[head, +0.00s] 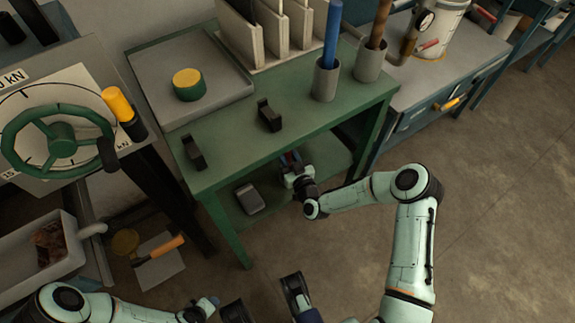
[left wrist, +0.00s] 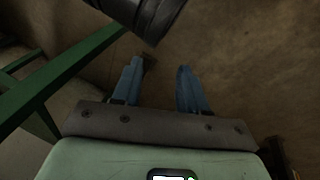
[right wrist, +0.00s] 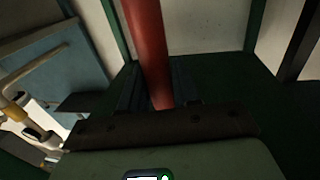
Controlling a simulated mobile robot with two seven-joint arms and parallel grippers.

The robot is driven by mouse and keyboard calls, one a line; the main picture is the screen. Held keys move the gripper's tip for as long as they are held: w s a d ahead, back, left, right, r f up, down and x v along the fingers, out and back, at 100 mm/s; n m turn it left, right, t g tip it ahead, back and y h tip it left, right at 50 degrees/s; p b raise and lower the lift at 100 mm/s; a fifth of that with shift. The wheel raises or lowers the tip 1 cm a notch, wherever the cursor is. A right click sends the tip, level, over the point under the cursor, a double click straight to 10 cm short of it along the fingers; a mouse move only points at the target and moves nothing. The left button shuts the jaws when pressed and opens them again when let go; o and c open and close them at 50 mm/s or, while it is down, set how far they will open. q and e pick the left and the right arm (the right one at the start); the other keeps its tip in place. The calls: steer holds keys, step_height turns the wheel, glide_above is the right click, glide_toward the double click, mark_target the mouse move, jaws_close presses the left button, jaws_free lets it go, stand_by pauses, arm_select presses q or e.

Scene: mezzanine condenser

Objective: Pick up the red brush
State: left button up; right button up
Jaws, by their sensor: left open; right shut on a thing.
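The red brush shows as a smooth red shaft (right wrist: 150,50) in the right wrist view, standing between the fingers of my right gripper (right wrist: 158,88). The gripper is shut on it. In the head view my right gripper (head: 294,170) reaches in under the green table top, above the lower shelf. A small bit of red (head: 290,158) shows there; the rest of the brush is hidden by the table top and gripper. My left gripper (left wrist: 158,88) is open and empty in the left wrist view, with bare floor between its blue fingers. It is low at the bottom left in the head view (head: 211,304).
The green table (head: 225,160) carries a grey tray (head: 150,85), two black blocks and two cups holding a blue and a brown rod. A grey object (head: 250,198) lies on the lower shelf. A green handwheel (head: 60,140) stands left. Floor at right is clear.

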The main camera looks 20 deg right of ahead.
arm_select(q)
steer(key=s+d+r+g+p, duration=0.1)
steer(key=s+d+r+p, duration=0.1)
steer(key=s+r+p, duration=0.1)
steer(key=shift+s+d+h, duration=0.15)
steer(key=shift+s+h, duration=0.25)
steer(key=shift+s, duration=0.4)
arm_select(e)
step_height(320, 180, up, 10)
arm_select(q)
steer(key=shift+r, duration=0.1)
stand_by(1.4)
